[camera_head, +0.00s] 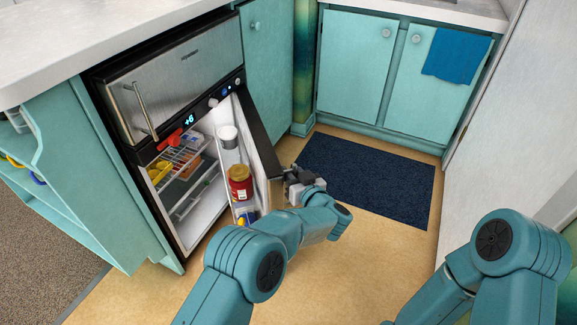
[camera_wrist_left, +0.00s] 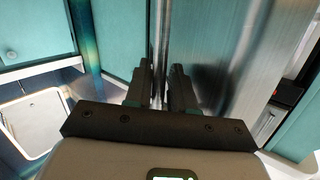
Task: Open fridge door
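The fridge door (camera_head: 262,143) stands well open, swung out to the right. The fridge interior (camera_head: 190,202) shows lit, with wire racks and food. My left gripper (camera_head: 290,178) is at the outer side of the door. In the left wrist view its two fingers (camera_wrist_left: 161,88) stand close on either side of the vertical metal door handle (camera_wrist_left: 161,38), with the steel door face (camera_wrist_left: 215,60) beside it. The fingers look closed around the handle; the contact itself is partly hidden. My right arm shows at lower right, but its gripper is out of view.
Door shelves hold a red jar (camera_head: 240,182) and a white-lidded container (camera_head: 228,140). A steel drawer front (camera_head: 180,80) is above the fridge. A dark blue mat (camera_head: 370,178) lies on the floor beyond the door. Teal cupboards (camera_head: 355,65) stand behind; a pale wall is right.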

